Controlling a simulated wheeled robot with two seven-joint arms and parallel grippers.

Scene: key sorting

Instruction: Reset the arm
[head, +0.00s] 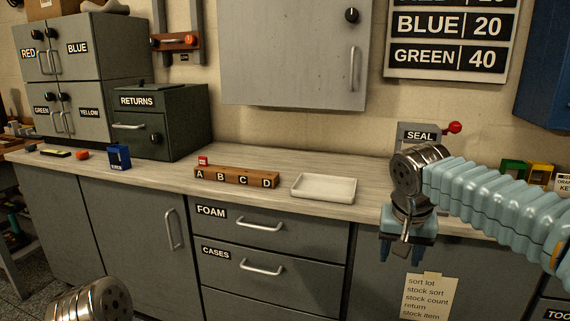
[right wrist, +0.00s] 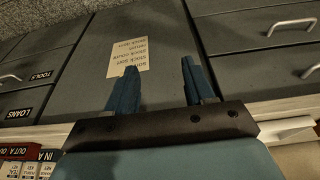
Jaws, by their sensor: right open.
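My right arm (head: 500,205) comes in from the right in the head view. Its gripper (head: 405,262) points down in front of the counter's front edge, before a grey cabinet door. The right wrist view shows its two blue fingers (right wrist: 158,85) spread apart with nothing between them. A paper note (right wrist: 128,45) on the cabinet front lies beyond the fingers. At the bottom left of the head view a round metal joint of mine (head: 92,300) shows. My left gripper is not in view.
The counter (head: 340,170) holds a lettered wooden block (head: 236,178), a white tray (head: 324,187), a blue holder (head: 119,157) and a green RETURNS box (head: 160,122). A SEAL device (head: 420,135) with a red knob stands behind my right arm. Drawers (head: 262,235) lie below.

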